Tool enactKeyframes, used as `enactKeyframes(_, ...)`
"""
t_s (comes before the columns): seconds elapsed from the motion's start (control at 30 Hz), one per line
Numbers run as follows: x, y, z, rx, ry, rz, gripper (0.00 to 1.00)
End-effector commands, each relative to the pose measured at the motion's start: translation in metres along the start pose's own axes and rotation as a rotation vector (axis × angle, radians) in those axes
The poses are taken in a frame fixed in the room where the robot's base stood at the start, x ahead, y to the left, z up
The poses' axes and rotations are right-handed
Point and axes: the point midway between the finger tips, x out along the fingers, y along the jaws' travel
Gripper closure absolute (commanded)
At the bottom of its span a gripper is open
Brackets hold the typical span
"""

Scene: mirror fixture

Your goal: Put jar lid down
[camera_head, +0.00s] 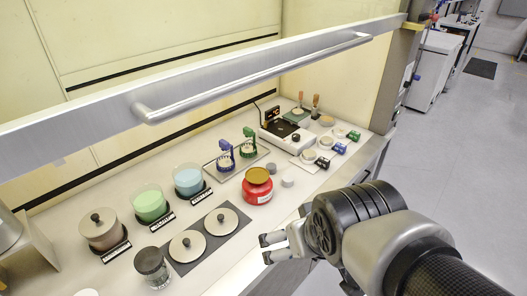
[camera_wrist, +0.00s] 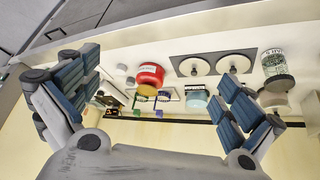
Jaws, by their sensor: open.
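Two round pale lids with dark knobs, a nearer lid (camera_head: 187,246) and a farther lid (camera_head: 221,221), lie on a dark mat (camera_head: 211,244) on the counter. They also show side by side in the wrist view (camera_wrist: 194,67) (camera_wrist: 234,65). A green jar (camera_head: 150,204) and a blue jar (camera_head: 187,181) stand behind the mat without lids. A brown jar (camera_head: 101,233) wears a knobbed lid (camera_head: 97,217). My gripper (camera_head: 268,249) is open and empty, to the right of the mat near the counter's front edge. Its fingers are wide apart in the wrist view.
A red jar (camera_head: 257,190) with a yellowish lid stands right of the mat. A dark-capped glass jar (camera_head: 152,268) is at the mat's near left. A tray with green and blue holders and a white device (camera_head: 285,133) are farther back. A sash with a handle (camera_head: 250,80) hangs above.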

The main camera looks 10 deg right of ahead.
Motion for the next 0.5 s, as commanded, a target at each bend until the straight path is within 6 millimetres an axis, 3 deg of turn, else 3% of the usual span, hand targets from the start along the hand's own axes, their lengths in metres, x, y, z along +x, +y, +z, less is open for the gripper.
enactKeyframes(0.1,-0.031,-0.004,0.03,0.034,-0.054,-0.016,0.0)
enactKeyframes(0.2,-0.044,-0.007,0.047,0.048,-0.091,-0.027,0.0)
enactKeyframes(0.5,-0.05,-0.008,0.055,0.052,-0.112,-0.032,0.0)
